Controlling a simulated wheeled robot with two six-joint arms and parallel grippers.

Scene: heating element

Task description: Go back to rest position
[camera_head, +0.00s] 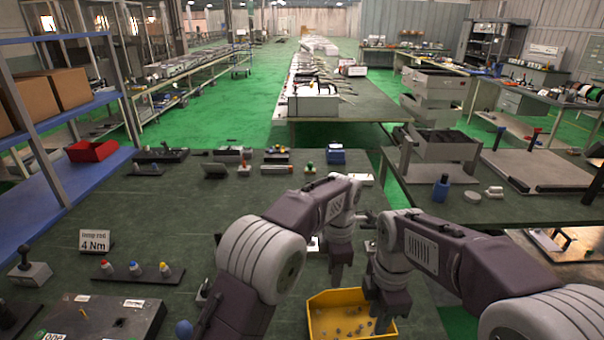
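My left arm (265,255) reaches in from the lower left and bends down at its wrist. My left gripper (337,278) points down just behind the yellow bin's back edge. My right arm (450,255) comes in from the right. My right gripper (383,318) points down at the right part of the yellow bin (318,330), with its tips over or inside it. The finger gaps of both grippers are too small and dark to make out. I see nothing clearly held in either.
The yellow bin holds small metal parts. A "4 Nm" sign (95,241), a row of coloured knobs (135,271) and a dark plate (100,320) lie at left on the green table (190,220). The table's middle left is clear.

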